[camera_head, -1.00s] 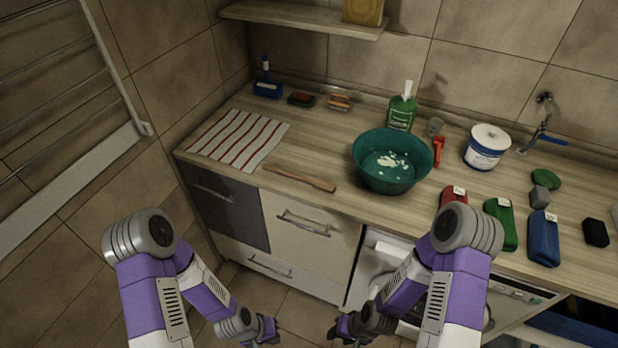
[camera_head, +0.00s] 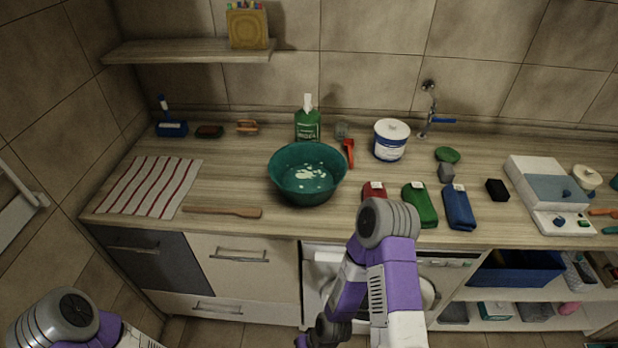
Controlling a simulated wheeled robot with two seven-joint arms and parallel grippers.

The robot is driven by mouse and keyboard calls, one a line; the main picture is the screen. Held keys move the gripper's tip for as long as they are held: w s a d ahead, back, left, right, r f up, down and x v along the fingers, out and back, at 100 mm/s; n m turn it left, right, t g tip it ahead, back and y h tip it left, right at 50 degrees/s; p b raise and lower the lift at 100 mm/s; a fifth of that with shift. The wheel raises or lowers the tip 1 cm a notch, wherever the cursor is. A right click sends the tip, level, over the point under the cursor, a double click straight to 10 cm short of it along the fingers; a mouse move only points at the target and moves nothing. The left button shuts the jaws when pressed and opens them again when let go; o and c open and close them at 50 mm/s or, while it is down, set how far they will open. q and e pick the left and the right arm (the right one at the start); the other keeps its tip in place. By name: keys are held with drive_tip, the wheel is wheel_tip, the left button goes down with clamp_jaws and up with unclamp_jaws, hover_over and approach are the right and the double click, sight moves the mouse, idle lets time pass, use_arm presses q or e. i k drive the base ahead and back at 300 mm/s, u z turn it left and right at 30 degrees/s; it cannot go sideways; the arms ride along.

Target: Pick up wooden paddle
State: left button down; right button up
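The wooden paddle (camera_head: 222,212) is a thin brown stick lying flat near the front edge of the counter (camera_head: 240,180). It lies left of the green basin (camera_head: 307,190) and right of the striped towel (camera_head: 149,187). My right gripper (camera_head: 304,342) is low in front of the cabinets, below counter height and away from the paddle. It is small and partly cut by the bottom edge, so its opening is unclear. My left arm shows at the bottom left, but its gripper is out of the picture.
The basin holds whitish suds. Behind it stand a green bottle (camera_head: 307,124), a red tool (camera_head: 348,152) and a white tub (camera_head: 390,140). Red, green (camera_head: 419,205) and blue (camera_head: 458,207) packets lie to the right. A shelf (camera_head: 185,51) hangs above. Counter around the paddle is clear.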

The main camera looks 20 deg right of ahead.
sight(248, 212)
drive_tip(key=k, duration=0.65)
drive_tip(key=u, duration=0.4)
drive_tip(key=i, duration=1.3)
drive_tip(key=u, duration=0.4)
